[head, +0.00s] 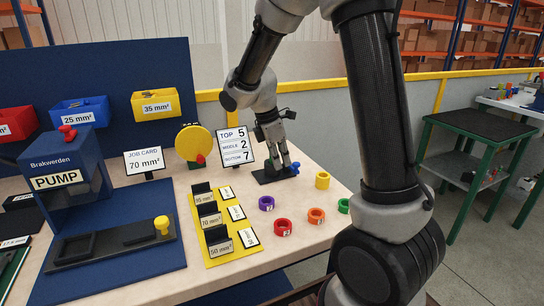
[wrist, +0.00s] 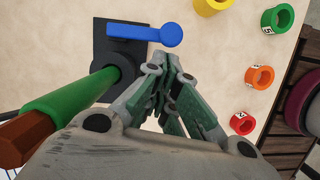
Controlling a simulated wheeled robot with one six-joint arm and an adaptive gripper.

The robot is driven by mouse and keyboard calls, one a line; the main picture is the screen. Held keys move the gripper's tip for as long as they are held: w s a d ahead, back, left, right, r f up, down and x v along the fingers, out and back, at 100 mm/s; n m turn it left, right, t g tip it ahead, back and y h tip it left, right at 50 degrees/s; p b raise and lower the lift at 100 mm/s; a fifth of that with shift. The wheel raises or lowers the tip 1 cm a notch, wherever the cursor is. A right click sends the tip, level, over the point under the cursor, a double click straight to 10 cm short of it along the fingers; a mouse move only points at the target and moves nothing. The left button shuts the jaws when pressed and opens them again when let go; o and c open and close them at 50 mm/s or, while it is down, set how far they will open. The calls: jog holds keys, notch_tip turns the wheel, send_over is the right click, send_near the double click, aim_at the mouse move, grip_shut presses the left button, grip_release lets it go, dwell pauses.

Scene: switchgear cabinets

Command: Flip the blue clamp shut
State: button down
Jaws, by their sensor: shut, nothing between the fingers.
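The blue clamp (wrist: 145,33) shows in the wrist view as a lever with a round end, lying across a black base plate (wrist: 108,62). In the head view only a small blue part (head: 295,168) shows beside my gripper, above the black base (head: 272,176). My gripper (wrist: 172,58) is shut and empty, its fingertips just below the blue lever's round end in the wrist view, apart from it in the picture. It also shows in the head view (head: 287,172). A green rod (wrist: 75,97) with a brown faceted end (wrist: 25,135) rises from the base, left of my fingers.
Near the clamp lie a yellow ring (head: 322,180), purple ring (head: 266,203), orange ring (head: 316,215), red ring (head: 283,228) and green ring (head: 343,205). A yellow tray (head: 222,250) and number sign (head: 235,146) stand left.

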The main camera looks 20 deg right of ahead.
aim_at(298, 164)
jog(key=shift+s+d+n+t, duration=0.25)
jog(key=shift+d+n, duration=0.2)
jog(key=shift+n, duration=0.15)
jog(key=shift+s+d+n+t, duration=0.2)
jog(key=shift+d+n, duration=0.2)
jog(key=shift+n, duration=0.2)
dwell(0.4)
jog(key=shift+s+d+n, duration=0.1)
jog(key=shift+d+n, duration=0.15)
jog(key=shift+n, duration=0.15)
jog(key=shift+s+d+n+t, duration=0.2)
jog(key=shift+d+n, duration=0.25)
jog(key=shift+n, duration=0.2)
jog(key=shift+s+d+n+t, duration=0.15)
jog(key=shift+d+n, duration=0.25)
jog(key=shift+n, duration=0.25)
jog(key=shift+w+d, duration=0.1)
jog(key=shift+d, duration=1.2)
jog(key=shift+w+d, duration=0.2)
jog(key=shift+d, duration=0.25)
jog(key=shift+w+d, duration=0.2)
jog(key=shift+d, duration=0.25)
jog(key=shift+w+d, duration=0.1)
jog(key=shift+d, duration=0.05)
jog(key=shift+w, duration=0.1)
